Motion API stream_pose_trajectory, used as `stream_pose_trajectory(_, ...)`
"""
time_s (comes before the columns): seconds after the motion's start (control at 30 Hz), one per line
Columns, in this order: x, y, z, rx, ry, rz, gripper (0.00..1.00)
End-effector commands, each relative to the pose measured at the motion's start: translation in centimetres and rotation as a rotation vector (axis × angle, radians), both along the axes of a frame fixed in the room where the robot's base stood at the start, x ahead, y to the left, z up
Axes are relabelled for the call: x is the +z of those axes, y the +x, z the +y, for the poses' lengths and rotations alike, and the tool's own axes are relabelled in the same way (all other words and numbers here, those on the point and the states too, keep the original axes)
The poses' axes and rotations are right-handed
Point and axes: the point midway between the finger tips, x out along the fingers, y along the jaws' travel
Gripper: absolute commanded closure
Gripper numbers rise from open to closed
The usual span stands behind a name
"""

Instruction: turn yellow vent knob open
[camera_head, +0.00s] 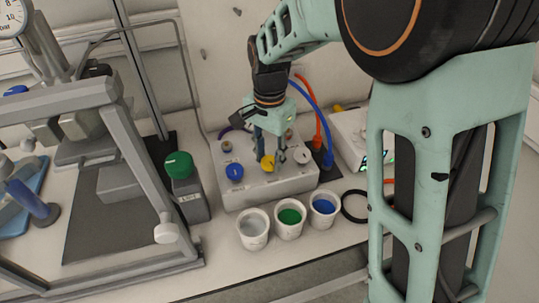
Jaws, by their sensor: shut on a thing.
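The yellow vent knob (267,163) is on the front of a light grey block (284,188), between a blue knob on its left and a pale knob on its right. My gripper (268,160) reaches down from above, with its fingers on either side of the yellow knob, shut on it. The fingers partly cover the knob. I cannot tell its exact turn angle at this size.
The blue knob (235,172) and pale knob (302,155) sit close by on the block. A green-knobbed box (191,196) and metal frame (146,170) are left. Blue and orange hoses rise behind.

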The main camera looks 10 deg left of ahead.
Motion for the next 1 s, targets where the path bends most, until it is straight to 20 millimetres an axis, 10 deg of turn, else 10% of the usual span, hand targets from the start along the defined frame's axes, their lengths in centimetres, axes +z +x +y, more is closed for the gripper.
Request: stream_pose_trajectory(1.0,0.16,0.06,0.06,0.954,0.001,-0.001,0.93)
